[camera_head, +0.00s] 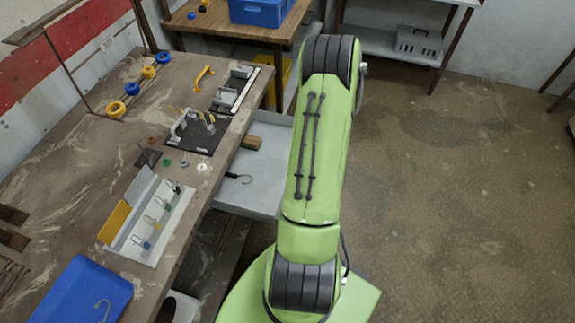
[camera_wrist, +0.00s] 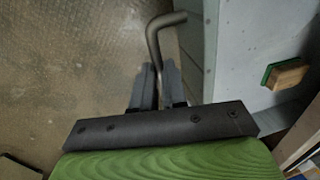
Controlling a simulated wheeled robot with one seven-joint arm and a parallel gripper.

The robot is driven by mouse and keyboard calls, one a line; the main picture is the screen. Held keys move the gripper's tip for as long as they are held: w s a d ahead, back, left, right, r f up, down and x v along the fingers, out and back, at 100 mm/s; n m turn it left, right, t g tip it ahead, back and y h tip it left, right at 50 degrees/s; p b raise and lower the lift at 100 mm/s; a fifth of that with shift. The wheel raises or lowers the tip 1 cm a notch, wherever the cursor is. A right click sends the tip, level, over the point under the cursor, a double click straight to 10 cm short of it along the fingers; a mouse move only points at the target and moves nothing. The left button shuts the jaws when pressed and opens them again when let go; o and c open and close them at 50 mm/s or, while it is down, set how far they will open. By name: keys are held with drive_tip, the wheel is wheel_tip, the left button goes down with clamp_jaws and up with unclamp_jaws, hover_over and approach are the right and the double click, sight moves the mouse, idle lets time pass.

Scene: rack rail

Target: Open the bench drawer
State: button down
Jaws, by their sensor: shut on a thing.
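The bench drawer (camera_head: 270,172) is light grey and stands pulled out from under the bench top, with its inside showing in the head view. In the wrist view, its front and wall (camera_wrist: 240,50) are on the right. A dark bent bar handle (camera_wrist: 157,38) rises between the fingers of my gripper (camera_wrist: 157,85), which is shut on it beside the drawer front. In the head view my green arm hides the gripper, the handle and the drawer's right end.
The drawer holds a wood-and-green block (camera_head: 251,143) and a dark hook (camera_head: 238,178). The worn bench top (camera_head: 75,170) carries a blue tray (camera_head: 75,295), a hook board (camera_head: 150,220) and small fixtures. A second table (camera_head: 215,25) stands behind. Open floor (camera_head: 450,180) lies to the right.

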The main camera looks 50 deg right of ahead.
drive_tip(key=shift+s+d, duration=0.3)
drive_tip(key=shift+s, duration=0.5)
drive_tip(key=shift+s+d, duration=0.25)
drive_tip(key=shift+s, duration=0.5)
drive_tip(key=shift+s+d, duration=0.3)
drive_tip(key=shift+s, duration=0.5)
drive_tip(key=c, duration=1.2)
unclamp_jaws()
drive_tip(key=shift+o, duration=0.2)
wheel_tip(320, 180, up, 16)
drive_tip(key=s+p, duration=0.2)
drive_tip(key=shift+s+d+f, duration=0.25)
drive_tip(key=shift+s+d, duration=0.1)
drive_tip(key=shift+d, duration=0.1)
